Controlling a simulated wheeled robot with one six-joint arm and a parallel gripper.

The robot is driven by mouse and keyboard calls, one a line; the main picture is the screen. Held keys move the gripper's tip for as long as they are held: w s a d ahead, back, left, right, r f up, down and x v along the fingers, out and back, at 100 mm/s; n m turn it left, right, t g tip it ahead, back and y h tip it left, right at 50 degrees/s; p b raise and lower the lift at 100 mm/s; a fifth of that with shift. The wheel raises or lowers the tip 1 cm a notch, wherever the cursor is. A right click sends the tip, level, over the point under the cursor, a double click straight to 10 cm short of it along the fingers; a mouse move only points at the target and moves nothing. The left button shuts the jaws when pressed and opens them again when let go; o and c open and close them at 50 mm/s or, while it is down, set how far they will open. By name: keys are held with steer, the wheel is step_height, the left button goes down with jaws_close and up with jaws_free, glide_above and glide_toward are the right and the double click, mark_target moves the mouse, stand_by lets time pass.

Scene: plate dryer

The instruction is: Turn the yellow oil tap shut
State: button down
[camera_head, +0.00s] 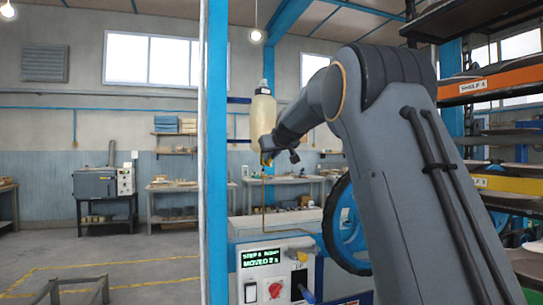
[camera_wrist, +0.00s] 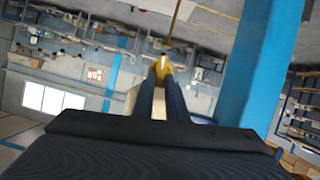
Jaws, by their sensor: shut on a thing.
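A pale yellow oil bottle (camera_head: 263,118) with a dark cap hangs beside the blue post. Below it is the small yellow oil tap (camera_head: 265,159), partly hidden by my gripper (camera_head: 269,149). In the wrist view the yellow tap (camera_wrist: 161,67) sits between the fingertips of my gripper (camera_wrist: 160,82), which is shut on it. A thin brown pipe (camera_head: 263,200) runs down from the tap; it also shows at the top of the wrist view (camera_wrist: 174,20). The tap's turn angle is too small to tell.
A blue post (camera_head: 216,150) stands just left of the bottle; it also shows in the wrist view (camera_wrist: 262,65). Below are a control panel (camera_head: 275,270) with a green display and red knob, and a blue handwheel (camera_head: 340,225). Shelves (camera_head: 490,85) stand at right.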

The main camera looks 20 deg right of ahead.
steer(key=n+t+h+b, duration=0.1)
steer(key=n+b, duration=0.3)
steer(key=b, duration=0.4)
steer(key=a+f+n+t+h+b, duration=0.1)
steer(key=n+h+b, duration=0.2)
steer(key=b, duration=0.6)
steer(key=f+n+t+h+b, duration=0.1)
steer(key=n+h+b, duration=0.1)
steer(key=n+b, duration=0.3)
steer(key=shift+a+b, duration=0.35)
steer(key=shift+b, duration=1.9)
steer(key=shift+r+n, duration=0.1)
steer(key=shift+n, duration=0.2)
steer(key=c, duration=2)
jaws_free()
steer(key=shift+o, duration=1.2)
steer(key=shift+w+d, duration=0.15)
steer(key=shift+d, duration=0.05)
steer(key=shift+a, duration=0.15)
steer(key=shift+a, duration=0.1)
